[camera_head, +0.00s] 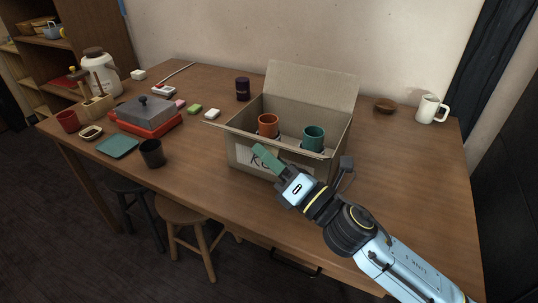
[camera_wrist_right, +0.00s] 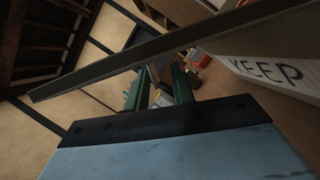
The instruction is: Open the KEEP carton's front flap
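The KEEP carton (camera_head: 245,156) stands on the table with its top open. Its back flap (camera_head: 312,88) stands up and a left flap sticks out. The front flap (camera_head: 285,146) shows as a thin strip along the front top edge in the head view. In the wrist view it is a long slanted panel (camera_wrist_right: 110,71) crossing just beyond my fingertips, beside the KEEP lettering (camera_wrist_right: 266,71). My right gripper (camera_head: 265,155), with green fingers, is at the carton's front and partly hides the lettering. A gap shows between its fingers (camera_wrist_right: 160,88); contact with the flap is unclear. My left gripper is out of view.
An orange cup (camera_head: 268,125) and a green cup (camera_head: 313,138) are in the carton. A white mug (camera_head: 430,110) and brown bowl (camera_head: 385,105) stand right of it. Stools stand below the table's front edge.

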